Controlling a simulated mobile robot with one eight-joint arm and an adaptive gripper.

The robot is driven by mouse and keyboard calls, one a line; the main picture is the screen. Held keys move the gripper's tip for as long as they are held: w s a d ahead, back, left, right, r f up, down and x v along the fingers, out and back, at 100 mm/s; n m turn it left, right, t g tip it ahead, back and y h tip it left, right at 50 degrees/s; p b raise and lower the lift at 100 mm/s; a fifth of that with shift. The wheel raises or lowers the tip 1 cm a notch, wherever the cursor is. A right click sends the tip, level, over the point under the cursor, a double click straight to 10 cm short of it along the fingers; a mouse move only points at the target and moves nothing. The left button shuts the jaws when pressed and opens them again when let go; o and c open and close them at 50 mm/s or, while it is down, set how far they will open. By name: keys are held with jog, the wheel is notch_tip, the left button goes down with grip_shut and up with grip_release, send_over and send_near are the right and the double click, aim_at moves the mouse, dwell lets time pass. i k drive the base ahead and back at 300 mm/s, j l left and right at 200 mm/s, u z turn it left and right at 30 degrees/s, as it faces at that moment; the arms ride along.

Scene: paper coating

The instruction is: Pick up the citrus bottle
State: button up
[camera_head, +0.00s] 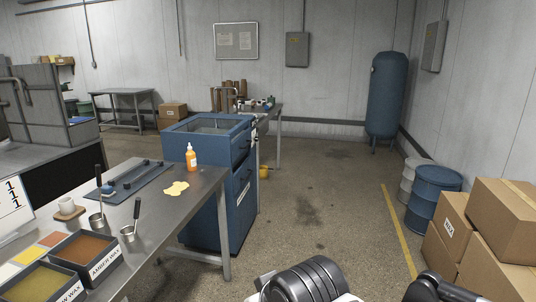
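An orange bottle with a pale tip and a light label, which I take as the citrus bottle (191,157), stands upright near the far right corner of the steel table (150,243). A pale yellow irregular patch (176,188) lies in front of it on the table. Nothing touches the bottle. Dark rounded parts of my own arm show at the bottom edge, well to the right of the table. My gripper's fingers do not show.
A dark mat (130,185), small metal pots (97,222) with handles and wax trays (84,253) share the table. A blue cabinet (237,205) stands behind it. Cardboard boxes (500,215) and a blue drum (432,198) are right. The middle floor is clear.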

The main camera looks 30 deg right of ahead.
aim_at(190, 155)
jog(key=z, duration=0.2)
jog(key=i+z, duration=0.5)
jog(key=i, duration=2.15)
